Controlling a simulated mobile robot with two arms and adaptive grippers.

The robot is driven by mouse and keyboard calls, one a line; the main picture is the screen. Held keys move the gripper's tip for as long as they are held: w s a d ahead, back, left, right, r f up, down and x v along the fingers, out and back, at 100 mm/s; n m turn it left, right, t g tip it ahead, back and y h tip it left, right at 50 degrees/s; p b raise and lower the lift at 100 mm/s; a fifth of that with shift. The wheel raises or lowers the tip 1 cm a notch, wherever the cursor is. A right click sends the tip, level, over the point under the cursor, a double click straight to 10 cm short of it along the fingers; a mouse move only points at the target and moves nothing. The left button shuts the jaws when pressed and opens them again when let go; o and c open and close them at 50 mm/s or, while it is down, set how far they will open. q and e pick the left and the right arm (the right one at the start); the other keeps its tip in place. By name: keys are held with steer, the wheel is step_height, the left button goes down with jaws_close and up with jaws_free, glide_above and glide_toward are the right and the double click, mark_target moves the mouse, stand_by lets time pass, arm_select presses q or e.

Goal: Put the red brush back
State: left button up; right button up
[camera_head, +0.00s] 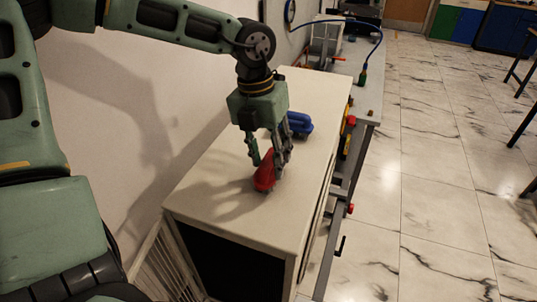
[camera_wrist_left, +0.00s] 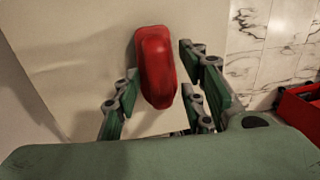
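The red brush (camera_head: 265,171) is on the white top of the cabinet (camera_head: 215,205), toward its near end. My left gripper (camera_head: 268,160) points down over it, with a finger on either side. In the left wrist view the brush (camera_wrist_left: 156,66) lies between the spread fingers of the gripper (camera_wrist_left: 158,80), with a gap showing on both sides. The fingers look open and not closed on it. The underside of the brush is hidden. My right gripper is not in view.
A blue brush-like object (camera_head: 299,124) lies on the cabinet top just behind my left gripper. A grey bench (camera_head: 367,90) with a blue cable (camera_head: 350,22) stands beyond. A wall is close on the left. Marble-patterned floor (camera_head: 430,190) is open on the right.

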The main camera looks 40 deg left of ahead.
arm_select(q)
steer(key=shift+w+a+r, duration=0.1)
steer(key=shift+r, duration=0.4)
step_height(320, 180, up, 11)
steer(key=a+b, duration=0.1)
steer(key=b, duration=0.1)
steer(key=shift+s+a, duration=0.2)
steer(key=shift+s, duration=0.15)
steer(key=shift+r, duration=0.1)
